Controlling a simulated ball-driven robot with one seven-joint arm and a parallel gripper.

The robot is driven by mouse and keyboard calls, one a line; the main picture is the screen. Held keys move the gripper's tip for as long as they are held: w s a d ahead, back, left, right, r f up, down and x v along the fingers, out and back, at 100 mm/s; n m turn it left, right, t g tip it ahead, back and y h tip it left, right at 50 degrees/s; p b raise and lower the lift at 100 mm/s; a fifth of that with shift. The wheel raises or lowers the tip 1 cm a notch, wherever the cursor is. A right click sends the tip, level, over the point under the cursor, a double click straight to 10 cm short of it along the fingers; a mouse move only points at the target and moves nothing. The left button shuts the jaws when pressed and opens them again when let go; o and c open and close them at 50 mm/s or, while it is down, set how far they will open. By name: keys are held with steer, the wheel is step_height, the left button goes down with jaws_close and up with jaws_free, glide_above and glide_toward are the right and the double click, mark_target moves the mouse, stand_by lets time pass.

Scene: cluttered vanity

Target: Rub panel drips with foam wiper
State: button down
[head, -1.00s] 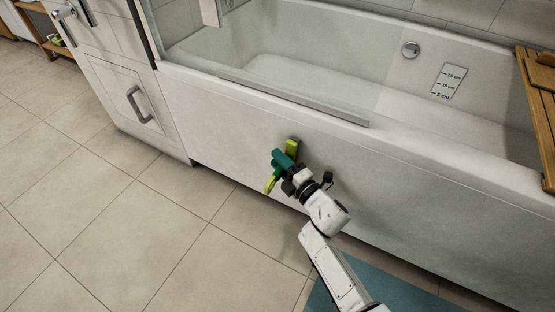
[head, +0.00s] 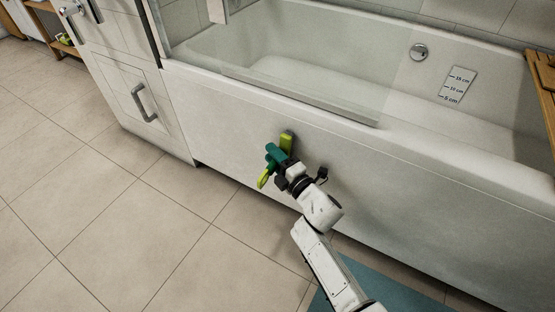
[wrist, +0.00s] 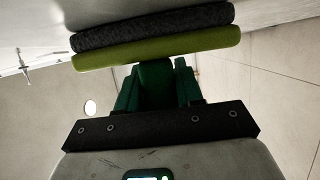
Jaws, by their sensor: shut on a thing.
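The foam wiper has a green handle, a lime backing and a dark grey foam pad. In the head view the wiper (head: 286,142) is held up against or very close to the white tub panel (head: 225,120). In the wrist view its foam pad (wrist: 155,27) lies along the pale panel surface at the top, with the lime layer below it. My gripper (head: 281,165) is shut on the green handle; the handle also shows between the fingers in the wrist view (wrist: 157,88). I cannot make out any drips on the panel. Contact between pad and panel is hard to judge.
A white cabinet (head: 130,75) with a handle stands left of the tub. A teal mat (head: 385,290) lies on the tiled floor below my arm. A wooden tray (head: 543,75) rests across the tub at right. The floor (head: 120,225) at left is clear.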

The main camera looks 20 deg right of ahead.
steer(key=shift+w+a+b, duration=1.25)
steer(key=shift+w+b, duration=0.7)
steer(key=shift+w, duration=0.05)
steer(key=shift+s+d+p, duration=0.45)
steer(key=shift+s+p, duration=0.15)
steer(key=shift+s, duration=0.1)
steer(key=shift+s+d+p, duration=0.5)
steer(key=shift+s+p, duration=0.05)
steer(key=shift+s, duration=0.2)
steer(key=shift+s+d+p, duration=0.45)
steer(key=shift+s+p, duration=0.15)
steer(key=shift+s, duration=0.1)
steer(key=shift+w+a+b, duration=1.5)
steer(key=shift+w+b, duration=0.3)
steer(key=shift+w, duration=0.35)
steer(key=s+d+p, duration=0.4)
steer(key=s+p, duration=0.1)
steer(key=s, duration=0.1)
steer(key=shift+s+d, duration=0.15)
steer(key=shift+d, duration=0.15)
stand_by(0.6)
